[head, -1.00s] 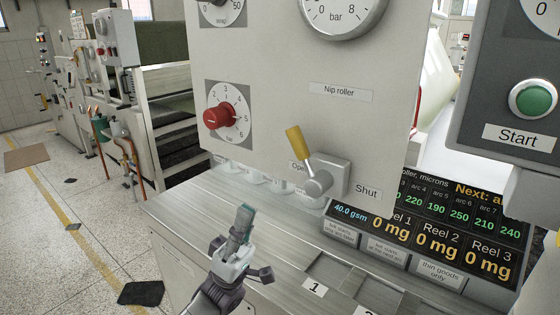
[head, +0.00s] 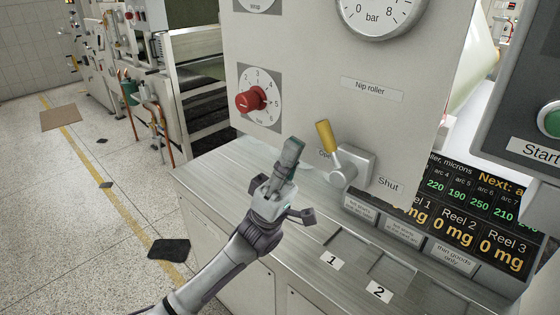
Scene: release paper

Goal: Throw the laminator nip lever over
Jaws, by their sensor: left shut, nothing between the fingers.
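The nip lever (head: 328,140) has a yellow grip on a grey pivot block, below the "Nip roller" label (head: 372,89) on the pale panel. It leans up and to the left, toward the partly covered "Open" label (head: 325,154). The "Shut" label (head: 387,185) is to the right of the pivot. My left gripper (head: 292,150) is shut and empty, fingers pointing up, just left of the lever. It appears apart from the lever in the picture; the depth gap is hard to judge. My right gripper is not in view.
A red knob (head: 250,100) on a dial is above and left of my gripper. A metal bench (head: 215,165) with numbered recesses lies below. A display (head: 470,210) and a green Start button (head: 549,120) are at the right. Open floor is at the left.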

